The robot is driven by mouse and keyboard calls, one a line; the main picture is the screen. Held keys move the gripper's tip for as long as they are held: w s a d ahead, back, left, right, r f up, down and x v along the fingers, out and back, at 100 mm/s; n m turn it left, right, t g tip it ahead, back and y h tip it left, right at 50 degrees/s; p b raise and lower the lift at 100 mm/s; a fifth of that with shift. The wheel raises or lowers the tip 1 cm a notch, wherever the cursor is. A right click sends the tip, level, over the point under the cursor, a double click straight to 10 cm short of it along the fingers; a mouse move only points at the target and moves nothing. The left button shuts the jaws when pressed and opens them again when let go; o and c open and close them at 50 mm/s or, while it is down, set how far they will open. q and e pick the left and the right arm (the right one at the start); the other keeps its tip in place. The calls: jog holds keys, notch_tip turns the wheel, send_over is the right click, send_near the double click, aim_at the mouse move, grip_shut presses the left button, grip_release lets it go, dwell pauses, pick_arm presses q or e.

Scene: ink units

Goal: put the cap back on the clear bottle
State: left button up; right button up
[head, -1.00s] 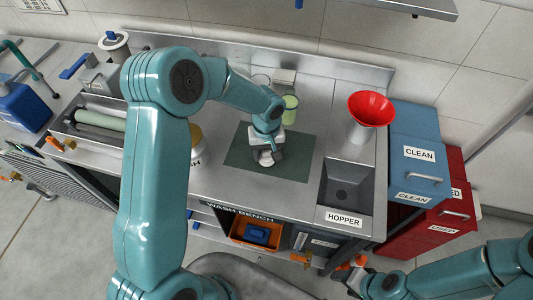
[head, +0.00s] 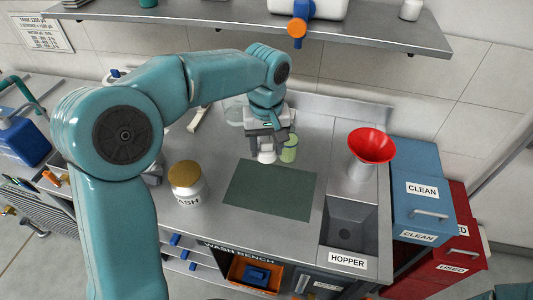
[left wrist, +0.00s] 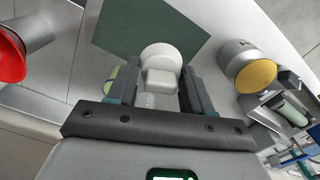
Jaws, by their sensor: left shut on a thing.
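My left gripper (head: 264,140) points down over the wash bench, shut on the white cap (head: 266,156). In the left wrist view the cap (left wrist: 161,56) shows as a round white disc with a block-shaped knob between the fingers. A see-through bottle with pale green contents (head: 289,150) stands upright just right of the gripper. In the left wrist view a green sliver of it (left wrist: 111,82) shows beside the left finger. The cap is beside the bottle, not over it; its exact height is unclear. My right gripper is out of view.
A dark green mat (head: 270,190) lies bare in front. A red funnel (head: 371,146) stands at the right, behind the hopper basin (head: 350,222). A jar with a tan lid (head: 186,180) stands at the left. A shelf (head: 370,35) hangs above the bench.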

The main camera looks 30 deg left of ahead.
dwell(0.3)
pick_arm(q)
jog(key=d+f+m, duration=0.1)
jog(key=f+m, duration=0.1)
jog(key=f, duration=0.1)
jog(key=s+d+f+m, duration=0.1)
jog(key=d+f+m, duration=0.1)
jog(key=f, duration=0.1)
jog(key=s+d+f+m, duration=0.1)
jog(key=f+m, duration=0.2)
jog(key=f, duration=0.1)
jog(key=shift+s+d, duration=0.1)
jog(key=shift+d, duration=0.05)
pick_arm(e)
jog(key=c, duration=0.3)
